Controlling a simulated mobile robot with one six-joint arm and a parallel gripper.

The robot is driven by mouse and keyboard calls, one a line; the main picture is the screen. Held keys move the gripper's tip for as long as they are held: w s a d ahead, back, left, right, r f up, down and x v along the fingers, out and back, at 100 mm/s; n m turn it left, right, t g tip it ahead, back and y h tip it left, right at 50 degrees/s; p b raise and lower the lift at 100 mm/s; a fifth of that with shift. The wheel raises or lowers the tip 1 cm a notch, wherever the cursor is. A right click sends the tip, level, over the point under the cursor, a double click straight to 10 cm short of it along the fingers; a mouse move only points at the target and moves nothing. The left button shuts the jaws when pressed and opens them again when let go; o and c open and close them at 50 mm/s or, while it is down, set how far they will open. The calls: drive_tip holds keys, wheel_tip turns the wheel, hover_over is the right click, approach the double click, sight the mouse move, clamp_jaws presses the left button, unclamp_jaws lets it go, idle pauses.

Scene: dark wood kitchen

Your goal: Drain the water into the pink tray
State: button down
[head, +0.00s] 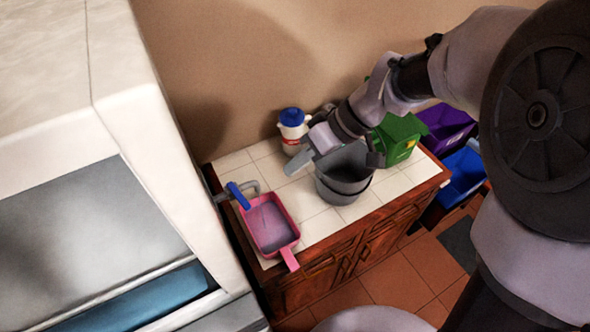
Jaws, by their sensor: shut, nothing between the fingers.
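The pink tray (284,245) lies at the left end of the white tiled counter, its handle sticking out over the front edge. Its inside looks greyish purple; I cannot tell if there is water in it. A tap with a blue handle (238,196) is at the tray's back left corner. A grey bucket-like container (346,190) stands upright to the right of the tray; its inside is mostly hidden. My gripper (299,164) is shut and empty, above the counter at the container's back left rim. I cannot tell if it touches the rim.
A white bottle with a blue cap (292,128) stands at the back by the wall. A green box (398,138) is at the counter's right end. Purple (447,127) and blue (462,174) bins are beyond it. A large white unit (150,110) borders the left.

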sight(239, 196)
drive_tip(key=s+a+f, duration=0.2)
drive_tip(key=a+f, duration=0.4)
drive_tip(key=a, duration=0.1)
drive_tip(key=shift+s+a+b, duration=0.35)
drive_tip(key=shift+s, duration=0.05)
drive_tip(key=shift+f, duration=0.1)
drive_tip(key=b, duration=0.2)
drive_tip(key=s+b, duration=0.1)
drive_tip(key=b, duration=0.1)
drive_tip(key=shift+s+a+f, duration=0.1)
drive_tip(key=shift+s+a, duration=0.15)
drive_tip(key=shift+a, duration=0.15)
